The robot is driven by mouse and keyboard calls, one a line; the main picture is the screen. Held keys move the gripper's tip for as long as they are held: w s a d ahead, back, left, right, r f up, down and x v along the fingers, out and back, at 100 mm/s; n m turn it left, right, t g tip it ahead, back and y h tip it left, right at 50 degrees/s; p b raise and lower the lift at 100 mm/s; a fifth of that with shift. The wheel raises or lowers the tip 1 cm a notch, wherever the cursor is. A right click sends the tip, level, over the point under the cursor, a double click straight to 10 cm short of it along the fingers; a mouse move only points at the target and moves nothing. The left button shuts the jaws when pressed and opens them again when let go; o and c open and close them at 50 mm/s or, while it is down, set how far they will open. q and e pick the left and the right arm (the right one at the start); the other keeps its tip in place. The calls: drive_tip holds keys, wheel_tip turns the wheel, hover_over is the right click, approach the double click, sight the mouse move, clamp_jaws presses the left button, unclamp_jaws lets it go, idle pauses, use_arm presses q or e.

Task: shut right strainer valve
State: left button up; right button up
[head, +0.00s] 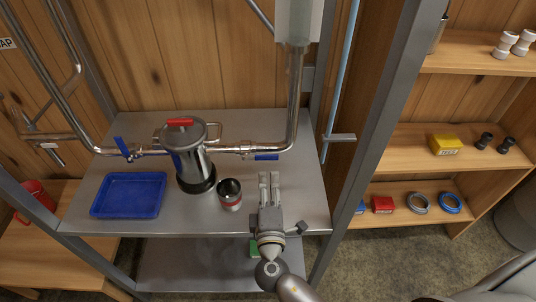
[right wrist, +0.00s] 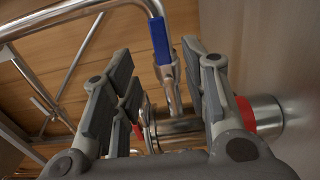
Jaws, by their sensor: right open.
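The right strainer valve has a blue lever (head: 266,157) on the steel pipe to the right of the strainer pot. The lever points right, roughly along the pipe. The strainer (head: 189,158) is a steel pot with a red top handle. My right gripper (head: 269,178) is open and empty, in front of the lever and apart from it. In the right wrist view a blue lever (right wrist: 159,40) shows beyond and between the open fingers (right wrist: 160,85). The left valve's blue lever (head: 123,148) is tilted across the pipe. My left gripper is not in view.
A steel cup with a red band (head: 230,194) stands just left of my right gripper. A blue tray (head: 129,195) lies at the left of the metal table (head: 290,212). A grey frame post (head: 376,130) rises to the right. Wooden shelves (head: 405,150) stand beyond it.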

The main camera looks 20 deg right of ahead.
sight(268, 159)
drive_tip(key=p+x, duration=0.1)
drive_tip(key=x, duration=0.4)
drive_tip(key=shift+r+p, duration=0.25)
drive_tip(key=shift+p, duration=0.1)
drive_tip(key=shift+f+p+x, duration=0.25)
drive_tip(key=shift+p+x, duration=0.05)
drive_tip(key=shift+x, duration=0.95)
drive_tip(key=shift+w+d, duration=0.15)
drive_tip(key=shift+w, duration=0.5)
drive_tip(key=shift+f, duration=0.1)
drive_tip(key=shift+c, duration=1)
drive_tip(key=c, duration=0.5)
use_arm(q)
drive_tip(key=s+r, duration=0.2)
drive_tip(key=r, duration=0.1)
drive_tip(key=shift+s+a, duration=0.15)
use_arm(e)
clamp_jaws()
